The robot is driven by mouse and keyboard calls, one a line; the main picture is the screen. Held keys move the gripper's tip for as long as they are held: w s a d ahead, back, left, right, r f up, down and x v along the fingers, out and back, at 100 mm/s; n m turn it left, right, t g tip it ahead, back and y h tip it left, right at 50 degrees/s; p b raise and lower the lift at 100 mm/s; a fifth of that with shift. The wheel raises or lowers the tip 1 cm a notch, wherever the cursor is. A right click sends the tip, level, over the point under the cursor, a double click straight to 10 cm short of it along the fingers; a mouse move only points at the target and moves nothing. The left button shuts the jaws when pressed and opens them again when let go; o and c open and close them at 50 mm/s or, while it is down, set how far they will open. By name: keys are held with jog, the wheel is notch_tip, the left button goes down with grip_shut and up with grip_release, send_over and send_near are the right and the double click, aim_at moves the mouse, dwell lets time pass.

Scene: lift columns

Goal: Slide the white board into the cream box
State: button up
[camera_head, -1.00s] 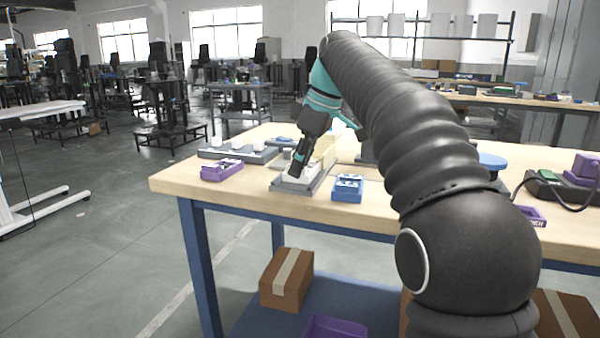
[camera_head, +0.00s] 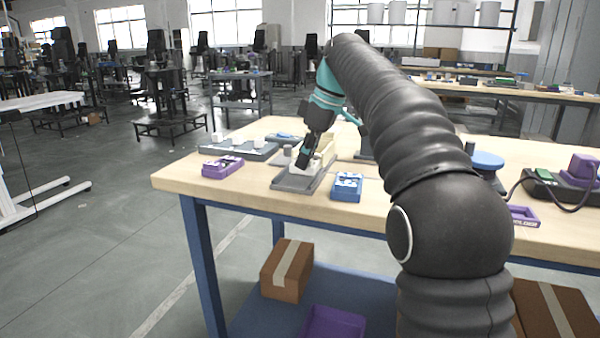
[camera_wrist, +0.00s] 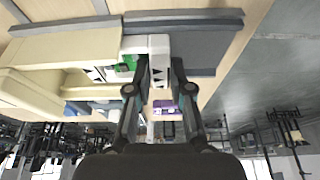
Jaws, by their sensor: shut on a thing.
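My gripper (camera_head: 303,162) reaches down over the grey fixture (camera_head: 293,184) on the table. It is shut on the white board (camera_wrist: 159,45), which shows between and beyond the fingers (camera_wrist: 154,90) in the wrist view. A small green part (camera_wrist: 126,63) shows at the board's left side. The cream box (camera_head: 329,146) stands on the fixture just behind my gripper. In the wrist view the cream box (camera_wrist: 40,85) lies left of the board, and the board's left end is at the box. How far it is inside I cannot tell.
A purple case (camera_head: 222,167) lies left of the fixture and a blue case (camera_head: 347,187) close on its right. A grey tray with white blocks (camera_head: 238,148) lies behind left. The fixture's front part is bare.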

jog(key=shift+w+d, duration=0.25)
jog(key=shift+w, duration=0.45)
jog(key=shift+w+d, duration=0.25)
jog(key=shift+w, duration=0.4)
jog(key=shift+w+d, duration=0.25)
jog(key=shift+w, duration=0.45)
jog(key=o, duration=0.8)
